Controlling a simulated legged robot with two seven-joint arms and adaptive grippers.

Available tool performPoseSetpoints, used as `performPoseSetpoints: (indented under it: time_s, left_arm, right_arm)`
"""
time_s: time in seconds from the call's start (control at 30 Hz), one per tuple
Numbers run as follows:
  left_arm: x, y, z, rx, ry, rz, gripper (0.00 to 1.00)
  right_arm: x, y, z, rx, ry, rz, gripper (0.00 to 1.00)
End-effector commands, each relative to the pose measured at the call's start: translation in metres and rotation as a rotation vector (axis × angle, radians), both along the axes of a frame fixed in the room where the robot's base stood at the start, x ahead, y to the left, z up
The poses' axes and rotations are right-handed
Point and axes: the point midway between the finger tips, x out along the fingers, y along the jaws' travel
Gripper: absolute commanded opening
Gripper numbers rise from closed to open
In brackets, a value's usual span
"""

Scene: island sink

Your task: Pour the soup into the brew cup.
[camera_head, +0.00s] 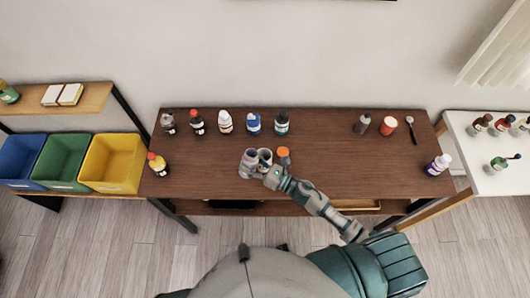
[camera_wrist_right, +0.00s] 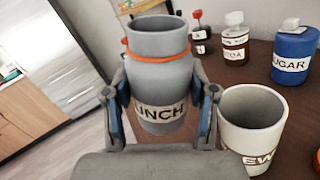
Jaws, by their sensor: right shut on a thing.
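My right gripper (camera_wrist_right: 160,105) is shut on a grey jar (camera_wrist_right: 158,75) with an orange band around its neck. The jar's label is partly covered by a finger and reads "INCH". The jar looks about upright, and any soup inside cannot be made out. The brew cup (camera_wrist_right: 250,125), white with a label ending in "EW", stands just right of the jar. In the head view the jar (camera_head: 249,160) and the brew cup (camera_head: 265,156) are side by side near the front middle of the brown table, by my right gripper (camera_head: 262,172). My left gripper is out of view.
An orange-topped item (camera_head: 283,152) stands close right of the cup. Several bottles, including a blue sugar one (camera_head: 254,123), line the table's back. An orange container (camera_head: 389,125) and a spoon (camera_head: 411,129) are at the right. The brown table (camera_head: 340,165) is clear right of centre.

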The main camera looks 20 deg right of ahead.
Motion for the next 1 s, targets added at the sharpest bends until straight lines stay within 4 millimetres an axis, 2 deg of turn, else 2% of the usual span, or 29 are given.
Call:
performPoseSetpoints:
  time_s: [0.03, 0.47, 0.93, 1.0]
  left_arm:
    - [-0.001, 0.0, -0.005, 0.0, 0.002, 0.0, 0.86]
    - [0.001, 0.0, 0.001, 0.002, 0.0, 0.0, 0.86]
    - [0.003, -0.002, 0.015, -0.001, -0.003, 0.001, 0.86]
    - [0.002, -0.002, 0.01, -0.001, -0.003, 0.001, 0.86]
  right_arm:
    - [0.001, -0.002, -0.004, 0.042, 0.027, 0.0, 0.17]
    - [0.01, -0.022, 0.012, 0.279, 0.162, 0.001, 0.17]
    - [0.009, -0.016, 0.029, 0.536, 0.319, 0.001, 0.17]
    - [0.009, -0.016, 0.023, 0.57, 0.341, 0.001, 0.17]
